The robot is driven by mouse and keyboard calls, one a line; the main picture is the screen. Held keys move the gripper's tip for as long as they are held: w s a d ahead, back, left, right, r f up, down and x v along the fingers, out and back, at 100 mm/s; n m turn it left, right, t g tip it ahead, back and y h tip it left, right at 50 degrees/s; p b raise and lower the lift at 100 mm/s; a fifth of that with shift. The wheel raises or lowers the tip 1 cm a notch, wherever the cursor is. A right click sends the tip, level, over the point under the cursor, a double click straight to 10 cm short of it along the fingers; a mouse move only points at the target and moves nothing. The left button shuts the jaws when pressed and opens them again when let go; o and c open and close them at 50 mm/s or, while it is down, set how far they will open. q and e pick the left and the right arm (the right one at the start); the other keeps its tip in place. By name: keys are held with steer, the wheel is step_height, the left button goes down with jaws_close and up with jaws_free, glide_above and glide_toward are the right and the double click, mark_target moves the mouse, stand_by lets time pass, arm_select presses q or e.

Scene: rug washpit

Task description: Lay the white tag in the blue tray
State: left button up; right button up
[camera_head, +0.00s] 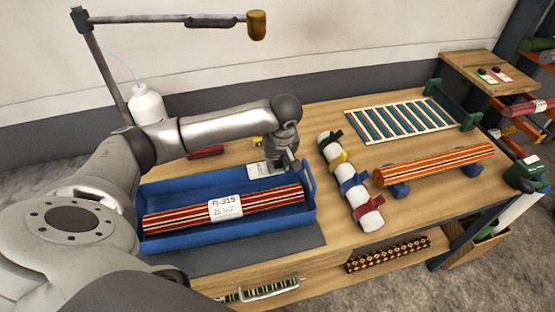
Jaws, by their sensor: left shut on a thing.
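The blue tray (232,234) stands on the wooden bench. A red-striped rug roll (175,218) lies in it and carries a white label (226,207) with black writing. My left gripper (284,167) is over the tray's back right part, pointing down, shut on the white tag (260,171). The tag shows at the left of the fingers, near the tray's back wall. The fingers hide part of it, and I cannot tell whether it touches the tray. My right gripper is not in view.
A white roll with coloured ties (352,182) lies right of the tray. Beyond it are an orange-striped roll (435,163) on blue rests and a slatted rack (398,121). A white bottle (146,104) and a lamp (257,25) stand behind my left arm.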

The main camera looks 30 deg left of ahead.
arm_select(q)
steer(key=shift+f, duration=0.3)
steer(key=shift+r, duration=0.1)
steer(key=o, duration=1)
steer(key=shift+c, duration=0.2)
steer(key=shift+r+p, duration=0.45)
steer(key=shift+r, duration=0.05)
steer(key=b+v, duration=0.3)
steer(key=v, duration=0.9)
steer(key=shift+b, duration=0.35)
steer(key=shift+d+r, duration=0.1)
